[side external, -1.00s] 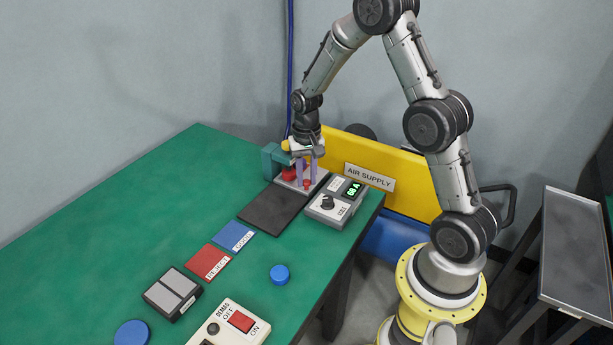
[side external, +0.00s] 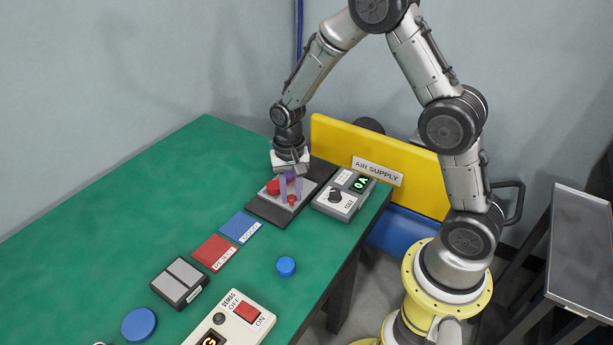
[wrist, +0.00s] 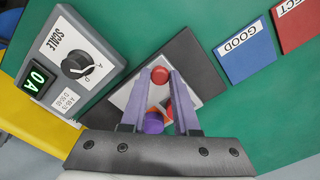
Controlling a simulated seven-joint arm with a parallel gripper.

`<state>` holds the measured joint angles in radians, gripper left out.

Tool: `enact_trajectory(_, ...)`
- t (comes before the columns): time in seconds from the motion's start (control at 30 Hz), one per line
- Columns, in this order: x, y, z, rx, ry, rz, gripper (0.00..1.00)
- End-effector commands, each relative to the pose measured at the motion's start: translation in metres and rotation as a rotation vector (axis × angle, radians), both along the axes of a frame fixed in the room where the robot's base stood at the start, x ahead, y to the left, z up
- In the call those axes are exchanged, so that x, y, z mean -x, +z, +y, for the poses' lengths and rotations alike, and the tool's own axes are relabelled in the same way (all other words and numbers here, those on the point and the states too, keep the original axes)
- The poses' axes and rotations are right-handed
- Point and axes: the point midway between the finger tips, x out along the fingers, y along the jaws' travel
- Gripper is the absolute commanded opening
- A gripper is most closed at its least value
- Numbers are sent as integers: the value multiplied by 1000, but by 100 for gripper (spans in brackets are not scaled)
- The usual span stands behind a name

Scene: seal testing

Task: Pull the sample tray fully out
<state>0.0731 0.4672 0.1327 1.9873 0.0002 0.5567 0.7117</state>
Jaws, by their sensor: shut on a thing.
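The sample tray is a light grey plate (side external: 271,195), also in the wrist view (wrist: 122,96), lying over the dark base (side external: 256,209). It carries a red part (side external: 273,187) and a purple cylinder (wrist: 153,122). A red knob (side external: 292,199) stands at its front end and shows between the fingertips in the wrist view (wrist: 159,74). My gripper (side external: 290,192), with lavender fingers, points down and is shut on the knob. It also shows in the wrist view (wrist: 160,78). My wrist hides the area behind the tray in the side view.
A grey dial box (side external: 342,196) stands close to the right of the tray. The blue GOOD pad (side external: 239,227) and red REJECT pad (side external: 213,252) lie in front of the dark base. A yellow AIR SUPPLY panel (side external: 335,143) stands behind. The table's left is clear.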

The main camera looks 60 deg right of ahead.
Motion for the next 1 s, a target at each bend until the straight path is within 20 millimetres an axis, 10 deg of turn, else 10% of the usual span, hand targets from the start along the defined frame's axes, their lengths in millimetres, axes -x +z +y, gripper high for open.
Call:
enact_trajectory(0.2, -2, 2, 40, 0, 4, -7, 0)
enact_trajectory(0.6, -1, 1, 48, -3, -1, -7, 0)
enact_trajectory(0.63, -1, 2, 48, -3, 0, -7, 34)
enact_trajectory(0.77, -1, 1, 47, -2, 0, -6, 58)
enact_trajectory(1.0, 0, 1, 46, -1, 0, -4, 59)
